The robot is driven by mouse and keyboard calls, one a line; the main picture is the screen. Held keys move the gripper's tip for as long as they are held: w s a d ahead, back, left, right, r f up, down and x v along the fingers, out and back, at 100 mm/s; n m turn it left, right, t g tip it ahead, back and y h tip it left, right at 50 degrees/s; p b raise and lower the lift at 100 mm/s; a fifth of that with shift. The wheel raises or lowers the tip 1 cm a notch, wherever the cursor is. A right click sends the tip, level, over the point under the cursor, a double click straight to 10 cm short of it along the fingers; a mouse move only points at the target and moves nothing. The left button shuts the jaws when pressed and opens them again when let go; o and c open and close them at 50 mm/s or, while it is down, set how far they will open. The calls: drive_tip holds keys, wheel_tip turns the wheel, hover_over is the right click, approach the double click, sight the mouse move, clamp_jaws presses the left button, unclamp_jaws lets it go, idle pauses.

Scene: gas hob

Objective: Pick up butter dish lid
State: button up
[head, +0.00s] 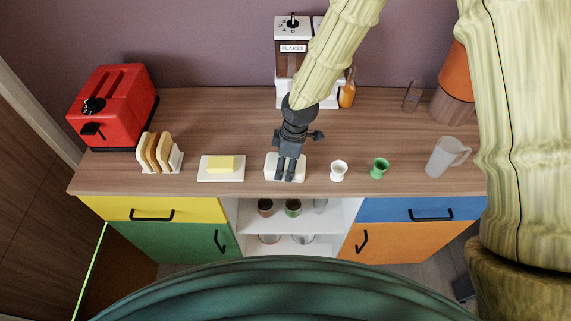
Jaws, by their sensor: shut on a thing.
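The butter dish lid (271,170) is a white, rounded rectangular cover near the middle of the wooden counter, close to its front edge. My gripper (286,178) comes down on it from above and is shut on it, with the dark fingers covering its middle. I cannot tell whether the lid touches the counter or is slightly lifted. The butter dish (205,177) is a flat white plate to the left of the lid, and a yellow block of butter (220,164) sits uncovered on it.
Left of the dish stand a toast rack (161,152) and a red toaster (111,105). Right of the lid are a white egg cup (339,170), a green egg cup (379,168) and a clear jug (445,157). A cereal dispenser (291,30) and an orange bottle (348,92) stand behind.

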drive_tip(key=shift+r+b, duration=0.55)
drive_tip(key=shift+r, duration=0.3)
drive_tip(key=shift+s+r+b, duration=0.1)
drive_tip(key=shift+r+b, duration=0.4)
drive_tip(key=shift+r, duration=0.35)
drive_tip(key=s+d+r+b, duration=0.1)
drive_tip(key=s+d+b, duration=0.3)
drive_tip(key=s, duration=1)
drive_tip(key=d, duration=0.3)
drive_tip(key=shift+d+r, duration=0.15)
drive_tip(key=shift+r, duration=0.15)
drive_tip(key=shift+s+f, duration=0.1)
drive_tip(key=shift+s, duration=0.05)
